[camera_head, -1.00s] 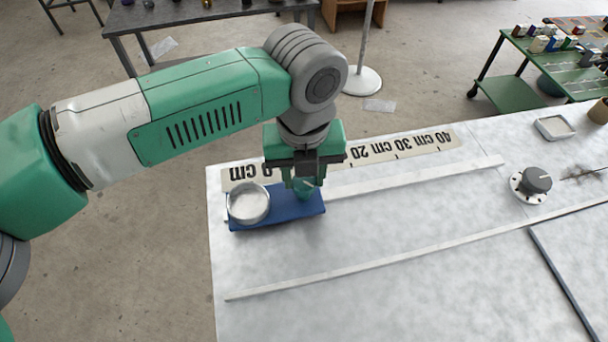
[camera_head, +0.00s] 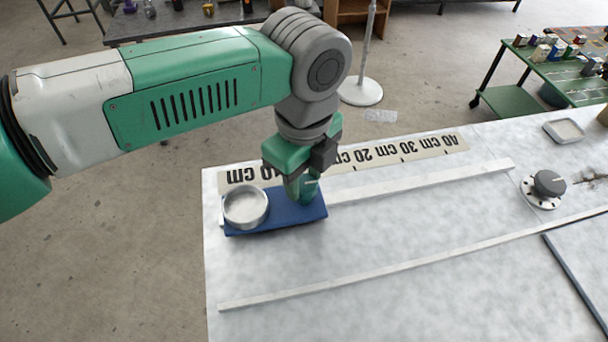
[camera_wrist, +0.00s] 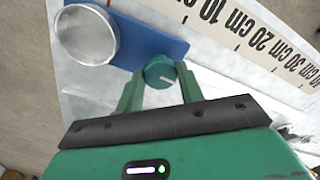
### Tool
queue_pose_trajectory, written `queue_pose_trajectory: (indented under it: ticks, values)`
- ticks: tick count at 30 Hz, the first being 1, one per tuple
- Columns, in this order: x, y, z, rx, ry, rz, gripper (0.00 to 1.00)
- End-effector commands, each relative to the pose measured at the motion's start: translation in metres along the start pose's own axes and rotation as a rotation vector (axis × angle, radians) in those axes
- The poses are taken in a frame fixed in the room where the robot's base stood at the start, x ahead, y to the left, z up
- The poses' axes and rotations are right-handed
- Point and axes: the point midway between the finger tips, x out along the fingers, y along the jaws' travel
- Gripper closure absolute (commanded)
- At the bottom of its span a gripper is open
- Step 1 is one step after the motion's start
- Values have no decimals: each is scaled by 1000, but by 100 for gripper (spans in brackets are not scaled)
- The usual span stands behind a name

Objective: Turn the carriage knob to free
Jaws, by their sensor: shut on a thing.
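The blue carriage (camera_head: 275,222) sits at the left end of the rails on the table and carries a round silvery pan (camera_head: 245,206). The carriage also shows in the wrist view (camera_wrist: 140,38), with the pan (camera_wrist: 87,34) at its left. The green carriage knob (camera_wrist: 161,71) with a white pointer line stands at the carriage's other end. My gripper (camera_head: 303,192) is over that end, pointing down and turned askew to the carriage. In the wrist view its fingers (camera_wrist: 159,92) are shut on the knob, one at each side. Any marks around the knob are hidden.
A printed centimetre scale (camera_head: 400,153) lies behind the back rail (camera_head: 430,180). A grey dial knob (camera_head: 549,183) on a round base and a small tray (camera_head: 564,131) are at the right. The table's left edge is close to the carriage.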

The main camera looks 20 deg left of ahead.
Motion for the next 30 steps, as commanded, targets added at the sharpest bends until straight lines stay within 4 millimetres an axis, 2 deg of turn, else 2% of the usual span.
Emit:
queue_pose_trajectory:
  ticks: [20, 21, 24, 30]
  values:
    - [-2, 0, 0, -59, 0, -1, 86]
    - [-2, 0, 0, -59, 0, -1, 61]
    - [-2, 0, 0, -58, 0, -1, 41]
    - [-1, 0, 0, -58, 0, 0, 41]
